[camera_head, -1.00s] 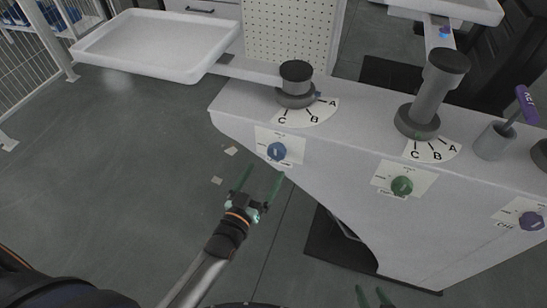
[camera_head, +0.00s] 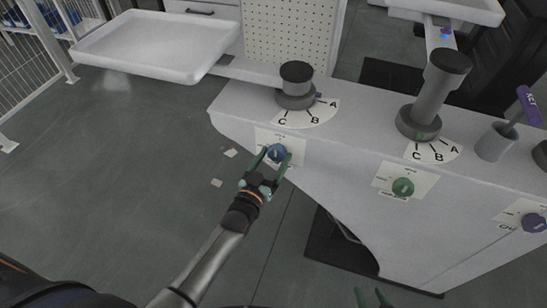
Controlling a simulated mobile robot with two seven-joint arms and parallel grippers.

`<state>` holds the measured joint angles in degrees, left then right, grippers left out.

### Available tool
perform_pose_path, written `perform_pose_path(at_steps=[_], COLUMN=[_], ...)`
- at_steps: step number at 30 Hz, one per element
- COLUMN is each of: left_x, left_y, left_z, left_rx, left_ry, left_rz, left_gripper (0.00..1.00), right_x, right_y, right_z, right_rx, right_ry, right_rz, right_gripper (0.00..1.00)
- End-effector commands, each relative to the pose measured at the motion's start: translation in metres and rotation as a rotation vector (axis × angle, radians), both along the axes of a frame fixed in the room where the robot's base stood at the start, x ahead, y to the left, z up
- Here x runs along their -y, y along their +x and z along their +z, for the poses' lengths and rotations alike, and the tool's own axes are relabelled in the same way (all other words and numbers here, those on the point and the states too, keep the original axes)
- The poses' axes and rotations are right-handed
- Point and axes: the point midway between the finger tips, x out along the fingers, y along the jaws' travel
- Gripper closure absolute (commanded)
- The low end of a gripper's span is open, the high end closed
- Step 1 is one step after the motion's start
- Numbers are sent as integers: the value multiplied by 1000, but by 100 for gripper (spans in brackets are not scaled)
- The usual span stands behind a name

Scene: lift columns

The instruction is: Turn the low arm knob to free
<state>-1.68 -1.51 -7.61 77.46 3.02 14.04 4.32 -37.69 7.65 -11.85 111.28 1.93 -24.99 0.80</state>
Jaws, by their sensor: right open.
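A blue knob (camera_head: 277,152) sits on a white label plate on the front face of the grey console, below the short column (camera_head: 296,82). My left gripper (camera_head: 273,156) is at this knob, with its green fingers spread to either side of it. I see no clear grip on the knob. The knob's setting and the small label print are too small to read. A green knob (camera_head: 403,187) and a purple knob (camera_head: 533,222) sit further right on the same face. My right gripper (camera_head: 374,295) shows only its fingertips at the bottom edge, apart and empty.
The grey console (camera_head: 350,115) carries a taller column (camera_head: 434,92) with an A-B-C dial and a grey cup (camera_head: 495,141) holding a purple-handled tool. A white tray (camera_head: 150,45) extends at the upper left. The floor on the left is open.

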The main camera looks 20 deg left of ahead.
Motion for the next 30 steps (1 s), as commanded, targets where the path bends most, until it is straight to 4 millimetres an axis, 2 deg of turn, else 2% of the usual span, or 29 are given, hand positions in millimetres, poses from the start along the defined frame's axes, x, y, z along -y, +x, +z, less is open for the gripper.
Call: perform_pose_path(at_steps=[2, 17, 25, 30], left_x=[0, 0, 0, 1], left_y=[0, 0, 0, 0], left_z=[0, 0, 0, 0], left_rx=[0, 0, -1, -3], left_ry=[0, 0, -28, -106], left_rz=[0, 0, -2, -2], left_gripper=[33, 89, 89, 89], right_x=[1, 2, 2, 2], right_y=[0, -5, -5, -5], right_z=[0, -3, -3, -4], right_rx=[0, -9, -10, -10], right_ry=[-1, -3, -3, -3], right_rz=[0, -2, -1, -1], right_gripper=[48, 48, 48, 48])
